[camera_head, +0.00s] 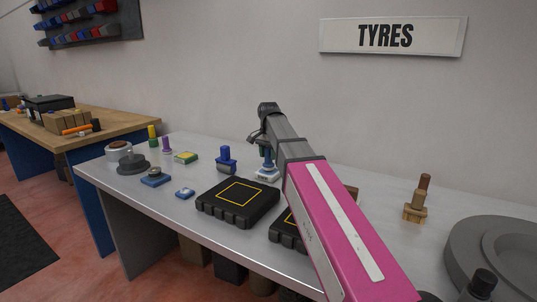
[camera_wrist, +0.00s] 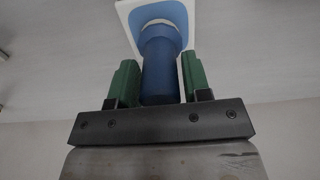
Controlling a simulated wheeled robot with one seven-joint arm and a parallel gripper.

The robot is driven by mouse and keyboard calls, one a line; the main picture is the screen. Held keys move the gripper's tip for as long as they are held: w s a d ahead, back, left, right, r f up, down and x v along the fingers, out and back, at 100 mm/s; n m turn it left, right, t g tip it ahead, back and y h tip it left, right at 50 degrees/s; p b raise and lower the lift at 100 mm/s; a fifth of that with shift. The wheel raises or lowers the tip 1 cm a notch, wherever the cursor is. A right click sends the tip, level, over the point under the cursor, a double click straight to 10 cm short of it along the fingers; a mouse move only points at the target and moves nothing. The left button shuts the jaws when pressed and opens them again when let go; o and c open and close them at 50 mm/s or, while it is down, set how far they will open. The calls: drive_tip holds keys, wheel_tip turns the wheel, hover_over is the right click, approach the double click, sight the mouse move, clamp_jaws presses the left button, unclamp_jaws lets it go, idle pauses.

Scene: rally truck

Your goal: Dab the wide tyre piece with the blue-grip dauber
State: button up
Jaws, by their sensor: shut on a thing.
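My gripper (camera_head: 266,148) is shut on the blue handle of a dauber (camera_head: 268,159). In the wrist view the blue grip (camera_wrist: 159,72) sits between the green fingers, with a white, blue-centred square head beyond it. The held dauber is over the back of the grey table, behind the black tyre pieces; whether its head touches the tabletop I cannot tell. A black tyre piece with a yellow square outline (camera_head: 238,203) lies flat in front. A second black tyre piece (camera_head: 285,232) lies to its right, mostly hidden by my arm.
Another blue-handled tool (camera_head: 226,160) stands left of the held dauber. Blue pads (camera_head: 155,178), a yellow-green pad (camera_head: 186,157), and a grey disc (camera_head: 133,164) lie further left. A wooden-handled tool (camera_head: 415,206) and a large grey tyre (camera_head: 462,250) are at right.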

drive_tip(key=shift+f, duration=0.6)
idle(1.6)
drive_tip(key=shift+r, duration=3.55)
drive_tip(key=shift+s, duration=0.1)
